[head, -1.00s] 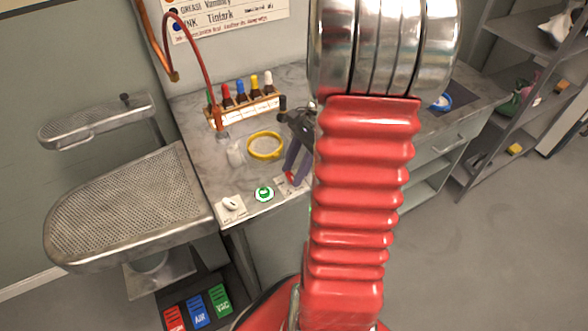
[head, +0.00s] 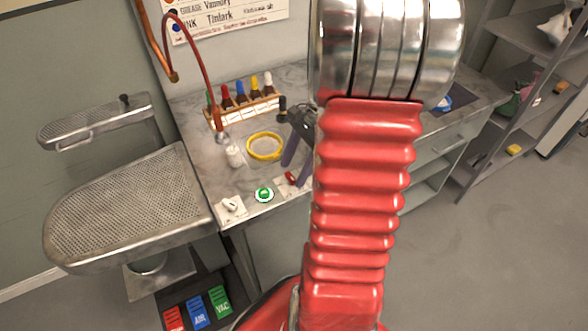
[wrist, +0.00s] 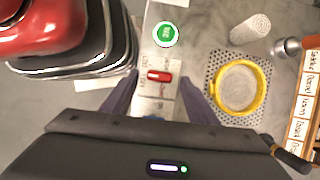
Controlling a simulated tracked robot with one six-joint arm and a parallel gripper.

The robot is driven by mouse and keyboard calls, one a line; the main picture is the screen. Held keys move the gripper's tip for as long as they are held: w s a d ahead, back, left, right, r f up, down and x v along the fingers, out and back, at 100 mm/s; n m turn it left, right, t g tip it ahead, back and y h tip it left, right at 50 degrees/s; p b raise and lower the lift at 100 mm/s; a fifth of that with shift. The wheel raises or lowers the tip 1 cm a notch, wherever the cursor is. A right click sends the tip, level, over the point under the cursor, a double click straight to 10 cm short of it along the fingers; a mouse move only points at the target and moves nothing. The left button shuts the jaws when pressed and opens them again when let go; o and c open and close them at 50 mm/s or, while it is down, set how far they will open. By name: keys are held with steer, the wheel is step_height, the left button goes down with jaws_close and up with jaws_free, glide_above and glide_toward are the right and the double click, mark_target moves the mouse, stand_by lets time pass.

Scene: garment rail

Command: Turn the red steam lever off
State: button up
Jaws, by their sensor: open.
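The red steam lever (wrist: 160,76) sits on a pale labelled plate on the counter, between a green round button and a further labelled plate in the wrist view. It lies crosswise in that view. It also shows in the head view (head: 291,178), just left of my red arm. My gripper (wrist: 152,88) is open, its two purple fingers spread on either side of the lever's plate, with nothing held. In the head view my gripper (head: 298,160) is partly hidden by my arm. I cannot tell how high the fingertips are above the plate.
A green button (head: 264,195) and a white switch (head: 230,207) are beside the lever. A yellow ring (head: 265,146), a white cylinder (head: 235,156) and a bottle rack (head: 245,110) stand behind. A perforated pressing board (head: 130,205) is at left.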

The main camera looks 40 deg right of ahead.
steer(key=v, duration=1.2)
steer(key=shift+r, duration=0.3)
steer(key=shift+d, duration=0.1)
steer(key=s+a+r+n+t+h, duration=0.1)
steer(key=a+r+n+t+h, duration=0.1)
steer(key=a+n, duration=0.8)
steer(key=s+a+r+n+t+h, duration=0.1)
steer(key=a+r+n+t+h, duration=0.1)
steer(key=a+n, duration=0.9)
steer(key=a, duration=0.9)
steer(key=shift+s, duration=0.4)
steer(key=shift+d+r, duration=0.1)
steer(key=shift+d, duration=0.1)
